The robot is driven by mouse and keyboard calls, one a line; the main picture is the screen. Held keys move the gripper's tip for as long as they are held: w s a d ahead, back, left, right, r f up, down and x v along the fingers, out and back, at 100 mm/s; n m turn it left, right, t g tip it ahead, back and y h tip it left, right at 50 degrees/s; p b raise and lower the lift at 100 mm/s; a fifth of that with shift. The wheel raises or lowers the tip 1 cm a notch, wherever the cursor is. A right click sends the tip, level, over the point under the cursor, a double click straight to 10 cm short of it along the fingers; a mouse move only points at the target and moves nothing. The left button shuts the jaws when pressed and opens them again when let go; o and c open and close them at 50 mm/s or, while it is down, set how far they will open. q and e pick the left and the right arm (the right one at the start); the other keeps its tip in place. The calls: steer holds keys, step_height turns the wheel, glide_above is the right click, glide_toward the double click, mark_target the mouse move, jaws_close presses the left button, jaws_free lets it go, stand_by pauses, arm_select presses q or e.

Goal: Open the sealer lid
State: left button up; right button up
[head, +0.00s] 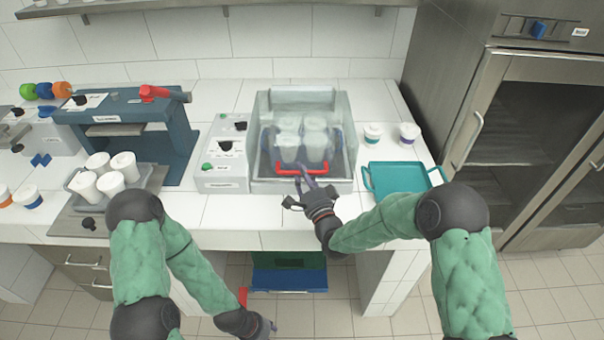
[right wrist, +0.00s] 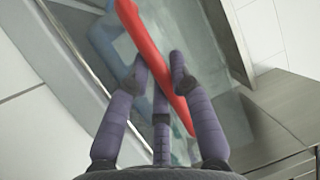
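The sealer (head: 344,170) is a grey metal box on the white counter. Its clear lid (head: 265,145) is down over several whitish cups (head: 288,143), with a red handle (head: 289,172) low along its front. My right gripper (head: 304,184) is at the front of the sealer, with its fingers up at the red handle. In the right wrist view the red handle (right wrist: 150,45) runs slantwise between the spread fingers of my right gripper (right wrist: 161,62); firm contact cannot be made out. My left gripper (head: 266,328) hangs low before the counter, its fingers too small to read.
A control box (head: 222,180) with knobs stands left of the sealer. A teal tray (head: 398,180) and two small tubs (head: 373,133) are to its right. A blue machine (head: 125,110) and a tray of cups (head: 105,175) stand farther left. A steel fridge (head: 520,110) is at right.

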jaws_close()
steer(key=shift+r, duration=0.15)
